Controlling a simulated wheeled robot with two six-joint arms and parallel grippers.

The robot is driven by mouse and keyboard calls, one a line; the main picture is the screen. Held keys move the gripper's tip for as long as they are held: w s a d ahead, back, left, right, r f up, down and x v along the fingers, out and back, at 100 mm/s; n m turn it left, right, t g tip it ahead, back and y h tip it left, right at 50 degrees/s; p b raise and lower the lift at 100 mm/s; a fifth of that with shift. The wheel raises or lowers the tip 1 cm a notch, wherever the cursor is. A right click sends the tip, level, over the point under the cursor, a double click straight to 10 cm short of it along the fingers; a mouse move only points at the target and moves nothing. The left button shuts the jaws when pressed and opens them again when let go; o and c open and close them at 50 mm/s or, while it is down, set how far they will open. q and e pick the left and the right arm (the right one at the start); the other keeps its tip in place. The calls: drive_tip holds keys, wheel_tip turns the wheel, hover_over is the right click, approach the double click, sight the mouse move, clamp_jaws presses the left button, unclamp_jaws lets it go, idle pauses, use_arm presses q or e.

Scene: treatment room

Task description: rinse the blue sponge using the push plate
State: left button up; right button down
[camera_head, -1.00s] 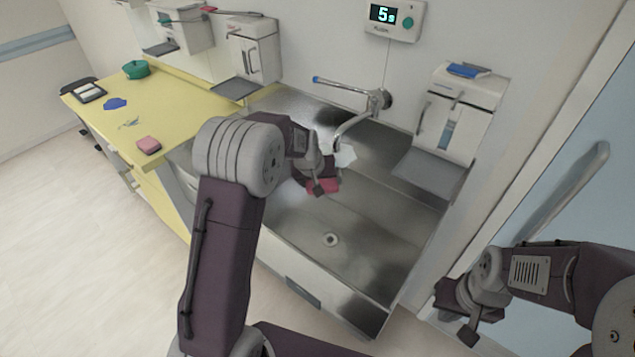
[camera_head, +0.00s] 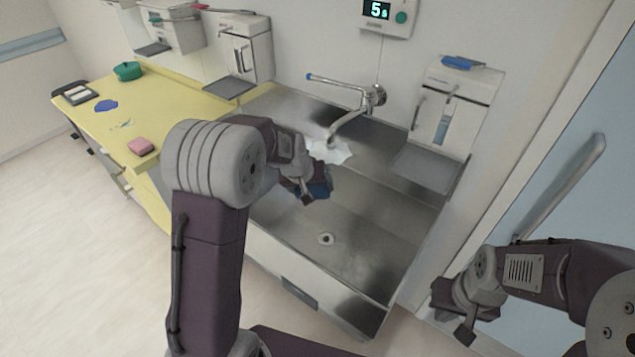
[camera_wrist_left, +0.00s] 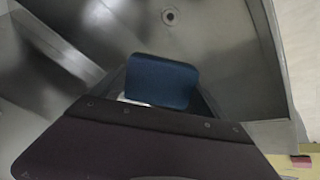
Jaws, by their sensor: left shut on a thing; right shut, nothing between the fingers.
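My left gripper (camera_head: 310,195) is over the steel sink basin (camera_head: 365,225), shut on the blue sponge (camera_wrist_left: 162,82). The sponge also shows as a small blue edge beside the fingers in the head view (camera_head: 321,187); the gripper and wrist hide part of it. The tap (camera_head: 345,125) reaches out from the wall behind the gripper. A small dark rectangular plate (camera_head: 300,293), which looks like the push plate, sits on the sink's front panel. My right gripper (camera_head: 465,335) is shut and empty, right of the sink.
A white patch (camera_head: 332,152), cloth or water unclear, is below the tap. A display (camera_head: 385,14) reads 5 s. Dispensers hang on the wall (camera_head: 455,110).

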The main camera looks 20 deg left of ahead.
use_arm(q)
drive_tip(key=s+b, duration=0.1)
drive_tip(key=s, duration=0.3)
drive_tip(key=shift+s+a, duration=0.1)
drive_tip(key=shift+a, duration=0.1)
idle(1.2)
drive_tip(key=s+r+p, duration=0.1)
drive_tip(key=s+r, duration=0.3)
drive_tip(key=s, duration=0.1)
drive_tip(key=shift+a, duration=0.25)
idle(0.5)
